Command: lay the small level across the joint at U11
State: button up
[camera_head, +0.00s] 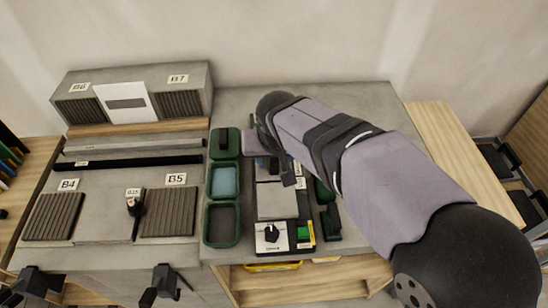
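My arm reaches in from the lower right, over the right part of the bench. My gripper (288,178) is a small dark shape below the arm's far end, above the grey plate area; its fingers are too small to tell open from shut. No label reading U11 is legible. A small green and yellow piece (304,233) lies at the bench's front, right of a white box with a black knob (271,237); I cannot tell if it is the small level.
Green trays (223,226) stand in a column left of the grey plate (277,200). A long black bar (130,162) and a grey bar (130,147) lie behind the tiles. A raised block (180,80) stands at the back left. Dark clamps (165,282) sit at the front edge.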

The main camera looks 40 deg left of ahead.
jog(key=shift+r, duration=0.1)
jog(key=b+v, duration=0.1)
jog(key=v, duration=0.6)
dwell(0.4)
jog(key=w+d, duration=0.2)
jog(key=d, duration=0.2)
jog(key=w+d+f+m+h+p, duration=0.1)
jog(key=w+d, duration=0.2)
jog(key=d, duration=0.1)
jog(key=w+d+f+m+p, duration=0.1)
jog(key=w+d, duration=0.1)
jog(key=d, duration=0.2)
jog(key=shift+w+d+f+h, duration=0.2)
jog(key=shift+d+h, duration=0.1)
jog(key=s+d+f+m+g+h+p, duration=0.1)
jog(key=d+f+m+p, duration=0.15)
jog(key=d, duration=0.95)
jog(key=s+d+f+m+g+h+p, duration=0.1)
jog(key=d+f+m, duration=0.15)
jog(key=d, duration=1.05)
jog(key=s+d+f+m+g+p, duration=0.1)
jog(key=s+d+f+m, duration=0.1)
jog(key=s+d, duration=0.4)
jog(key=shift+s+d+f, duration=0.25)
jog(key=shift+d, duration=0.25)
